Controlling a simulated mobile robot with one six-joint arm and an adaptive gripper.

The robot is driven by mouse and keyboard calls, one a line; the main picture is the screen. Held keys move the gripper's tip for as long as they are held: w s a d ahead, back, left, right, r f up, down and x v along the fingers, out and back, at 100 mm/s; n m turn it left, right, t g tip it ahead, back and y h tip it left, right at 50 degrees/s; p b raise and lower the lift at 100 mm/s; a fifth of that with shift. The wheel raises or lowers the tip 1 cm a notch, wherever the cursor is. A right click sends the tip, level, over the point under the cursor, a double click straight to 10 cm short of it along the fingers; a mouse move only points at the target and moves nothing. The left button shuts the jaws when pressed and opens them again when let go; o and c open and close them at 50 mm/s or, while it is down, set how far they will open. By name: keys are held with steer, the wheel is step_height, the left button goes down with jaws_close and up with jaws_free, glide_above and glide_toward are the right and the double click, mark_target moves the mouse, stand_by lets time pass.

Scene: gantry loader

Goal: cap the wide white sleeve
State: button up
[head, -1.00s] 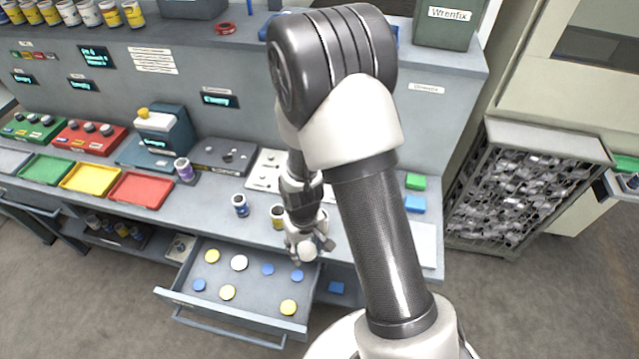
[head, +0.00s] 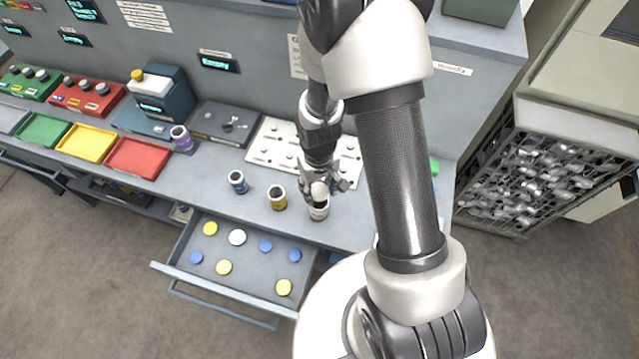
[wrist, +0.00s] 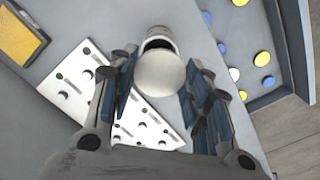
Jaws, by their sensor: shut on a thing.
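My gripper (head: 321,186) is shut on a white round cap (wrist: 160,73), which sits between the fingers in the wrist view. The white sleeve (head: 318,211) stands upright on the bench just in front of and below my gripper. In the wrist view the sleeve (wrist: 158,34) shows a dark open mouth just beyond the cap, which overlaps its near side. The cap appears apart from the rim, but the exact gap is unclear.
A yellow-banded sleeve (head: 278,198) and a blue one (head: 238,182) stand to the left. The open drawer (head: 215,283) holds several blue and yellow caps and a white cap (head: 237,237). A white pegged plate (head: 272,146) lies behind my gripper.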

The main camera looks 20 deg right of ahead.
steer(key=shift+f+b, duration=1.85)
steer(key=shift+f, duration=0.75)
steer(key=o, duration=0.8)
steer(key=shift+o, duration=0.2)
step_height(320, 180, up, 12)
